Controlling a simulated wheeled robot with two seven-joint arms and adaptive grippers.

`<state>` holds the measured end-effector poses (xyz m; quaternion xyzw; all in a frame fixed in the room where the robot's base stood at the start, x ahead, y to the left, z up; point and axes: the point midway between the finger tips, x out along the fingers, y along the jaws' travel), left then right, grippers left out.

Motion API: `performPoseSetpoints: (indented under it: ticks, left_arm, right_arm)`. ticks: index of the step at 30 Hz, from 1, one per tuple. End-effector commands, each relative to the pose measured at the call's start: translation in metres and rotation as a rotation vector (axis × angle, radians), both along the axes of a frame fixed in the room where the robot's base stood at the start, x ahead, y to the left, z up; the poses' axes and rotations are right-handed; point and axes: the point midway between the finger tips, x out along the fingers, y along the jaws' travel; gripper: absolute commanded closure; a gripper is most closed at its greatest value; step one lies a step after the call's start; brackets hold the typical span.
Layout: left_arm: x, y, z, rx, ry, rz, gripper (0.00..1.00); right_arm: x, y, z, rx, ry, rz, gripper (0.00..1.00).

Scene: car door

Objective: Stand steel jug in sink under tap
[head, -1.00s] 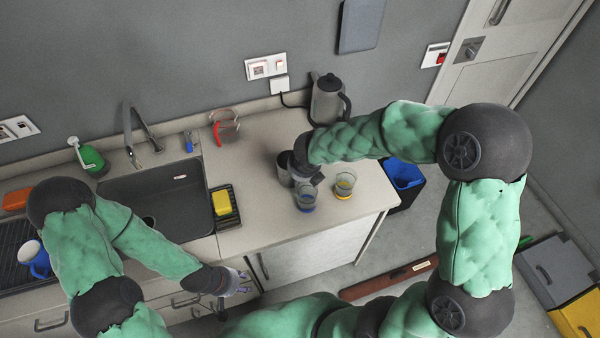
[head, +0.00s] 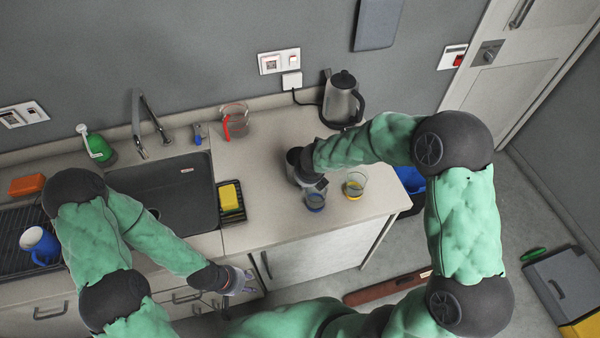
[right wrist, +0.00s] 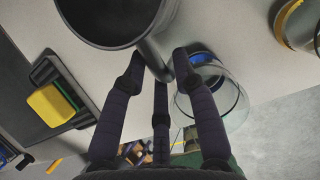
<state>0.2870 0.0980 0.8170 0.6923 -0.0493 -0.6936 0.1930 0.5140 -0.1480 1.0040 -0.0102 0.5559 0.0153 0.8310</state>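The steel jug (head: 293,163) stands on the counter right of the sink, partly hidden by my right gripper. In the right wrist view its dark open mouth (right wrist: 110,18) fills the top, and its handle (right wrist: 153,58) comes down between my right fingers. My right gripper (right wrist: 158,66) is open around the handle, with gaps beside it; firm contact cannot be seen. The dark sink (head: 180,205) lies to the left, with the tap (head: 150,120) behind it. My left gripper (head: 246,282) is open and empty in front of the counter edge.
Two glasses (head: 315,200) (head: 354,186) stand close to the jug. A yellow sponge (head: 228,196) in a black holder sits between jug and sink. A kettle (head: 341,98), a red-handled glass jug (head: 235,120) and a green bottle (head: 98,147) stand along the back.

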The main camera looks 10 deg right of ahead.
Motion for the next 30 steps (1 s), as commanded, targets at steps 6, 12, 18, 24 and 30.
performPoseSetpoints:
  ticks: [6, 12, 18, 24, 30]
  left_arm:
    - [0.000, 0.000, -0.003, 0.000, 0.000, 0.000, 0.60]
    - [0.000, 0.000, -0.003, 0.000, 0.000, 0.000, 0.60]
    - [0.000, 0.000, -0.003, 0.000, 0.000, 0.000, 0.60]
    - [0.000, 0.000, -0.002, 0.000, 0.000, 0.000, 0.60]
    - [0.000, 0.000, 0.010, 0.000, 0.000, 0.000, 0.60]
  right_arm:
    - [0.004, 0.000, -0.009, 0.000, 0.000, 0.000, 0.71]
    - [0.004, 0.000, -0.009, 0.000, 0.000, 0.000, 0.85]
    - [0.004, 0.000, -0.008, 0.000, -0.002, -0.001, 1.00]
    - [0.004, 0.000, -0.006, 0.000, -0.002, 0.000, 1.00]
    - [0.005, 0.000, 0.019, 0.000, -0.004, -0.001, 1.00]
